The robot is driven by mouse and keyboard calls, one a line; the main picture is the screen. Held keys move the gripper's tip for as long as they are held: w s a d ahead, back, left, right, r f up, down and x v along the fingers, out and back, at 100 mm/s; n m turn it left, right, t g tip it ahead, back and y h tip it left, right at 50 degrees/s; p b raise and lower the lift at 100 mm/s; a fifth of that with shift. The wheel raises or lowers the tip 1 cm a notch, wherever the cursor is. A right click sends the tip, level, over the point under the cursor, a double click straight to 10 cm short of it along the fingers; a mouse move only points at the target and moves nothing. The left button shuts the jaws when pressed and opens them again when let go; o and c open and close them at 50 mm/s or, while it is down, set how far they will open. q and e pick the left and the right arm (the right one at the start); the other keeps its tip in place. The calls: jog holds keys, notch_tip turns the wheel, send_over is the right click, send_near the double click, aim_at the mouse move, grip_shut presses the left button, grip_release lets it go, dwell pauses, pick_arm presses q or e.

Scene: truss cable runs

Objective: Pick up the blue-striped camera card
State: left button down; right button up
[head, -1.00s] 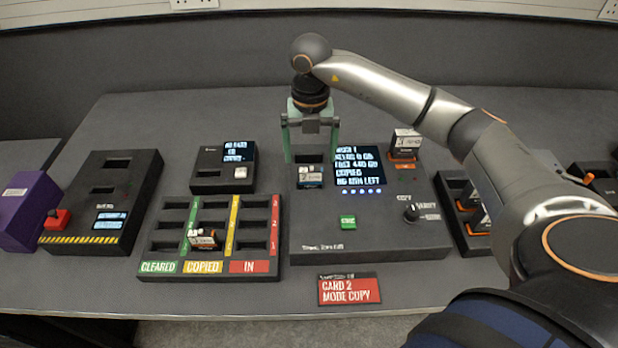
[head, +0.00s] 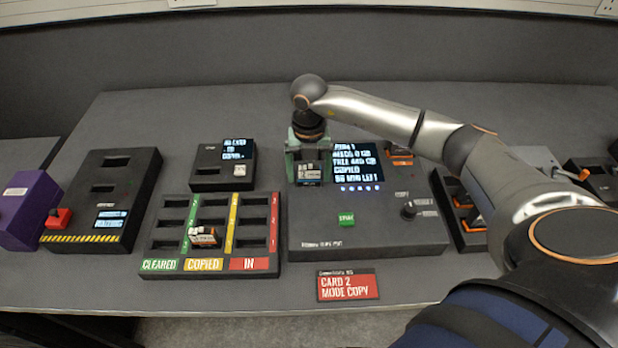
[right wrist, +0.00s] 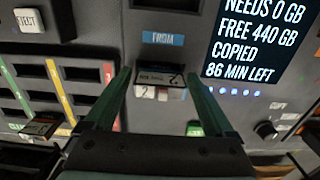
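A small card (head: 309,173) with a pale label and a bluish lower part stands in the slot of the large copy station (head: 370,236). In the right wrist view the card (right wrist: 160,80) shows a dark top edge and a pale label with a 2, beside a blue FROM label; its stripe is hard to make out there. My right gripper (right wrist: 158,75) has its two green fingers spread, one on each side of the card, with a narrow gap visible on both sides. It also shows in the head view (head: 307,160). My left gripper is not in view.
The station has a screen (head: 359,165), a green button (head: 346,219) and a knob (head: 409,209). To its left are a sorting tray (head: 210,272) holding an orange-and-white card (head: 203,236), and a small reader (head: 207,183). A purple box (head: 28,208) stands far left.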

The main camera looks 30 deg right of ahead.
jog(key=c, duration=1.2)
jog(key=shift+o, duration=0.2)
jog(key=shift+r, duration=0.1)
